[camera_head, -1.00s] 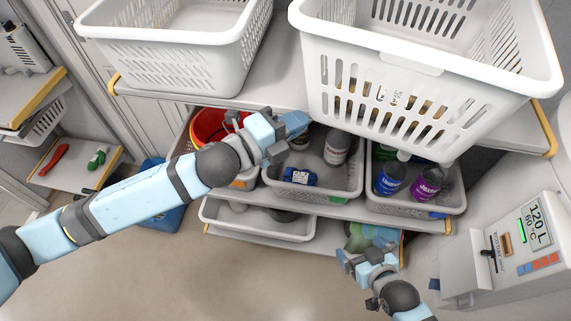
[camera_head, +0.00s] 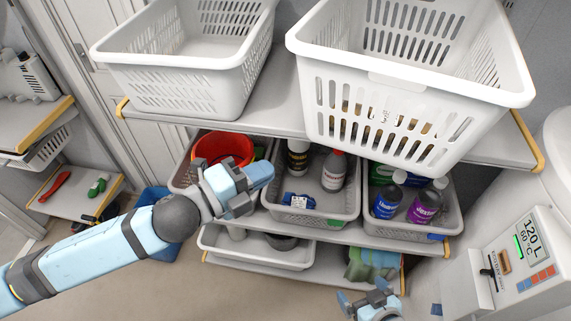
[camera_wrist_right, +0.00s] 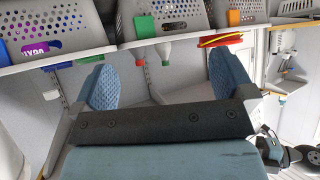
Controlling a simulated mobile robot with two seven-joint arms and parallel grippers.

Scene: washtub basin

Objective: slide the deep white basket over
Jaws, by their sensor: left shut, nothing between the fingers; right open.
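The deep white basket (camera_head: 424,122) is the tall slotted one at the right of the top shelf in the head view, its front wall overhanging the shelf edge. It looks empty. My left gripper (camera_head: 262,176) is shut and empty, below the top shelf and in front of the lower bins, apart from the basket. My right gripper (camera_head: 368,302) is low at the bottom edge of the head view, well below the basket. In the right wrist view its fingers (camera_wrist_right: 165,82) stand wide apart with nothing between them.
A shallower white basket (camera_head: 170,62) stands left on the same shelf (camera_head: 285,100). Below are grey bins with a red bowl (camera_head: 222,148), bottles and a blue item. A white machine with a display (camera_head: 530,240) stands at right. The floor in front is clear.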

